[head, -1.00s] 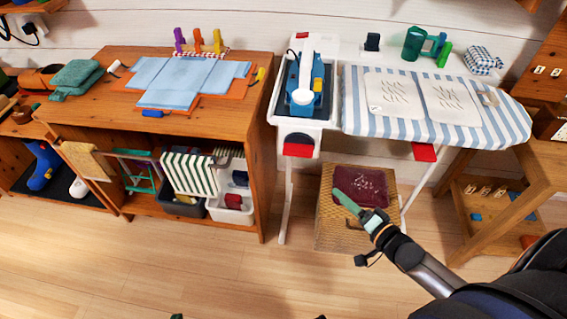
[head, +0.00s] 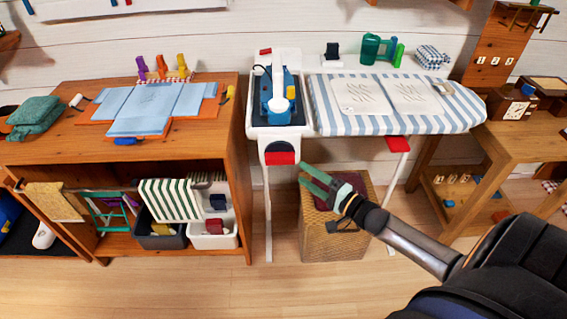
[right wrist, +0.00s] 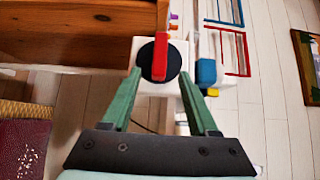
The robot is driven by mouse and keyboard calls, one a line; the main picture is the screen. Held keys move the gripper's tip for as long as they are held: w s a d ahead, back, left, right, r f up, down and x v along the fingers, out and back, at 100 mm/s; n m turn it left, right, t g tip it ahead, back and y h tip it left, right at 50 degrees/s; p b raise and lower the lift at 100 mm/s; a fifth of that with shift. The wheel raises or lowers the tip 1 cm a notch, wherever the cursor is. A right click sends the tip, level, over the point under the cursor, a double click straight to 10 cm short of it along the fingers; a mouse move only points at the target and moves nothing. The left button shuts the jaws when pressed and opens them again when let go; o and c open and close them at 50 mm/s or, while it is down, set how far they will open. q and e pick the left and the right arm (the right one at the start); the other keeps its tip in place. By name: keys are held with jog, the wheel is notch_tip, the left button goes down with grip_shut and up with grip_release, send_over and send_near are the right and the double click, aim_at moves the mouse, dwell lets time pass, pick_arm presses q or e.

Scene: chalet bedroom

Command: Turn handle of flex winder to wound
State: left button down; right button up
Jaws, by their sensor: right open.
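The flex winder is a black disc (head: 279,147) with a red handle (head: 283,158) on the white front end of the ironing station, below the iron. In the right wrist view, the black disc (right wrist: 146,62) lies ahead and the red bar handle (right wrist: 160,57) shows between the finger lines. My right gripper (head: 303,174) has green fingers and is open and empty, just below and right of the handle in the head view. Its fingertips also show in the right wrist view (right wrist: 158,75), with a gap to the handle. My left gripper is not in view.
A blue iron (head: 275,100) stands in the white tray above the winder. The striped ironing board (head: 330,115) extends right. A wicker basket (head: 315,235) stands below my right gripper. A wooden cabinet (head: 240,190) is close on the left.

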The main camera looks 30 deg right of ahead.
aim_at(285, 163)
jog(key=b+x, duration=0.1)
jog(key=x, duration=0.7)
jog(key=shift+w+a, duration=0.15)
jog(key=shift+w, duration=0.05)
grip_shut()
dwell(0.4)
